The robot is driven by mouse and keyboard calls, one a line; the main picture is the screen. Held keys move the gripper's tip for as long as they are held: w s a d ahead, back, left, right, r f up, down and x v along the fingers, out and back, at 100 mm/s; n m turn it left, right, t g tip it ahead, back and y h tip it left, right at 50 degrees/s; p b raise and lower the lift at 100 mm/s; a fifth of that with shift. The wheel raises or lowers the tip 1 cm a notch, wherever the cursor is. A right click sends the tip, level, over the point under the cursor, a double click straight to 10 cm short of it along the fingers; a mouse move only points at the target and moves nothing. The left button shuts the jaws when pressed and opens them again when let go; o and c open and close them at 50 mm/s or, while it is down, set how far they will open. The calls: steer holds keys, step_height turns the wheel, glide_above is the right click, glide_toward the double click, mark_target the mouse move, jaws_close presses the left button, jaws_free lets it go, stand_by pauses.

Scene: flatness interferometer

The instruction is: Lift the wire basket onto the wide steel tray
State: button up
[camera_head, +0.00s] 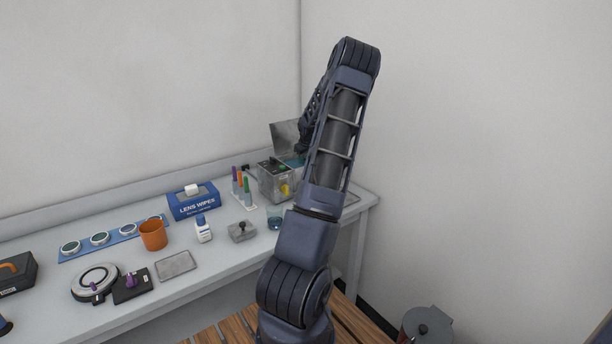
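I cannot make out a wire basket; my raised arm covers part of the bench's right end. A sliver of a flat grey edge (350,199) shows just right of my arm there, and I cannot tell whether it is the wide steel tray. A small flat grey metal plate or tray (176,266) lies at the bench's front, left of my arm. My arm rises and folds over, with its far end coming down behind the upper link, near the metal box. My gripper (305,139) is mostly hidden there; its fingers cannot be made out.
A metal box (274,183) with a raised lid stands beside my arm. Left of it are a rack of coloured sticks (241,190), lens wipes (193,203), a white bottle (203,231), an orange cup (153,236) and a round instrument (95,282). A grey bin (425,327) stands lower right.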

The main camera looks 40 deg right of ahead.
steer(key=shift+x, duration=1.7)
jaws_close()
steer(key=shift+r, duration=0.1)
step_height(320, 180, up, 20)
steer(key=shift+s, duration=0.1)
